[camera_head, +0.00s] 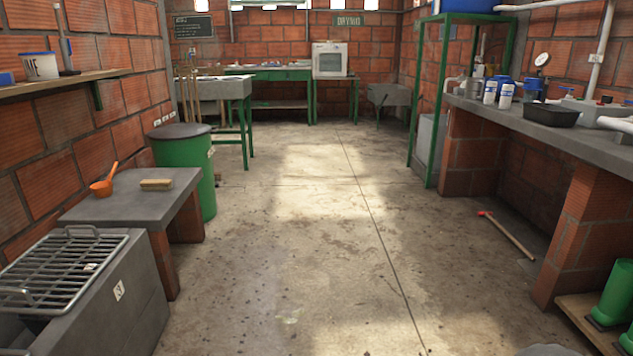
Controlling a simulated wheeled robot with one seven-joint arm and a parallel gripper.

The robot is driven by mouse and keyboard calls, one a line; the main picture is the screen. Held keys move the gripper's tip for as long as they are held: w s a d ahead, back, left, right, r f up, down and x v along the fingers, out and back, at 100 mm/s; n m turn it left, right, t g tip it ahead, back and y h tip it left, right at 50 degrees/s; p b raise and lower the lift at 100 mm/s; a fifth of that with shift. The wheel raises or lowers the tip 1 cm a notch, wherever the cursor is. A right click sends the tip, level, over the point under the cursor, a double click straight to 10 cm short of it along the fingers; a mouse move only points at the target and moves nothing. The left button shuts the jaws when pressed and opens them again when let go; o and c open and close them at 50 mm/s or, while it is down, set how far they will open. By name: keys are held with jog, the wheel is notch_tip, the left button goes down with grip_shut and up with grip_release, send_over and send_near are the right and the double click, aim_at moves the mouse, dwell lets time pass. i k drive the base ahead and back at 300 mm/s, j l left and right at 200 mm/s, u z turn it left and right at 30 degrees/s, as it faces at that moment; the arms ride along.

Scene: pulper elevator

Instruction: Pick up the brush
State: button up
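A tan, block-shaped brush (156,184) lies on the grey slab top of a low brick-legged bench (120,207) at the left. It lies flat, near the back right part of the slab, with clear slab around it. An orange scoop (104,184) with a raised handle sits on the same slab, to the left of the brush and apart from it. My gripper is not in view, so its state is hidden.
A metal grate (65,270) over a grey basin stands in front of the bench. A green lidded barrel (198,180) stands behind it. A long-handled tool (512,238) lies on the floor at right, by the counter (590,147). The middle floor is clear.

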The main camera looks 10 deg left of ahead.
aim_at(161, 185)
jog(key=i+l+u, duration=0.15)
jog(key=i, duration=0.3)
jog(key=i+u, duration=0.15)
jog(key=i, duration=0.25)
jog(key=i+l+u, duration=0.15)
jog(key=i, duration=0.25)
jog(key=i+l+u, duration=0.15)
jog(key=i+l, duration=0.15)
jog(key=i, duration=0.15)
jog(key=i+j+u, duration=0.1)
jog(key=i+u, duration=0.65)
jog(key=u, duration=0.2)
jog(key=i+l+u, duration=0.1)
jog(key=i+u, duration=0.35)
jog(key=i+l+u, duration=0.25)
jog(key=u, duration=0.2)
jog(key=i+l+u, duration=0.25)
jog(key=l+u, duration=0.25)
jog(key=i+l+u, duration=0.4)
jog(key=l, duration=0.15)
jog(key=i+l+u, duration=0.2)
jog(key=l+u, duration=0.2)
jog(key=l, duration=0.2)
